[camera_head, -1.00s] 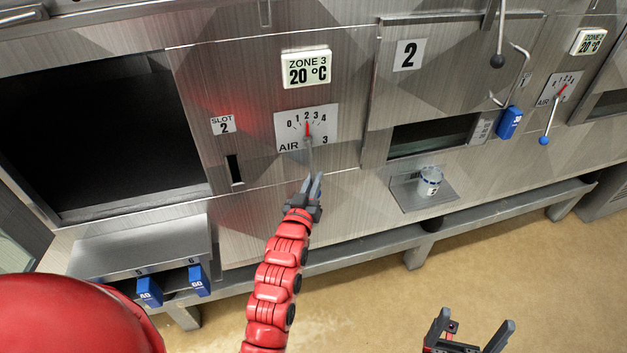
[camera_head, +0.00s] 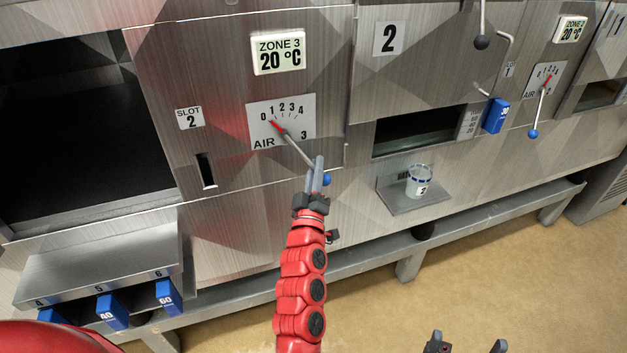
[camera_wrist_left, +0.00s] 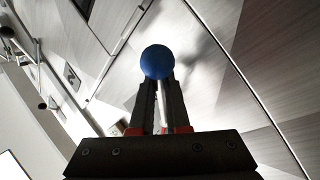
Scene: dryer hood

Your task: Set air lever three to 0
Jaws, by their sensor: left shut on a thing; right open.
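Air lever three (camera_head: 297,148) is a thin metal rod on the dial plate marked AIR 3 (camera_head: 305,116). It slants down and right from the pivot and ends in a blue knob (camera_head: 327,180). Its red pointer (camera_head: 274,123) points up-left, at or close to 0. My left gripper (camera_head: 317,172) is shut on the rod by the knob, covering part of it in the head view. In the left wrist view the blue knob (camera_wrist_left: 157,62) shows just beyond the fingertips (camera_wrist_left: 158,90). My right gripper (camera_head: 467,344) is open and empty at the bottom edge, partly cut off.
The zone 3 display (camera_head: 278,53) reads 20 °C above the dial. A dark oven opening (camera_head: 70,130) is at left, above a shelf with blue tags (camera_head: 112,311). Another air lever (camera_head: 538,110) is farther right.

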